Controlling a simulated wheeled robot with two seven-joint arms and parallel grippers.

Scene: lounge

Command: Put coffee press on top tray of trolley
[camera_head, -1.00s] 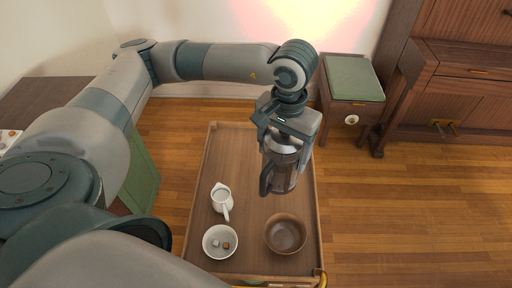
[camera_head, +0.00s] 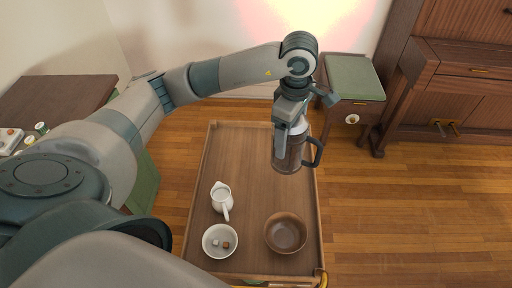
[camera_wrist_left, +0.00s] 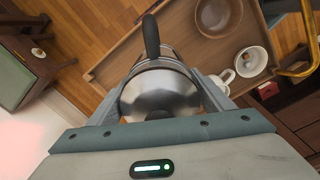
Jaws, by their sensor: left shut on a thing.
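The coffee press (camera_head: 289,155) has a clear body, a metal lid and a dark handle pointing right in the head view. My left gripper (camera_head: 291,122) is shut on it near its top and holds it upright over the far right part of the trolley's wooden top tray (camera_head: 245,160). I cannot tell how far above the tray its base is. In the left wrist view the press's round metal lid (camera_wrist_left: 160,95) sits between the two fingers (camera_wrist_left: 165,100), and the tray (camera_wrist_left: 180,25) lies beyond it. My right gripper is not in view.
A white jug (camera_head: 221,197), a white bowl (camera_head: 220,241) with small cubes and a brown bowl (camera_head: 286,233) stand on the tray's near half. Its far half is bare. A green-topped side table (camera_head: 352,80) stands beyond the tray's far right.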

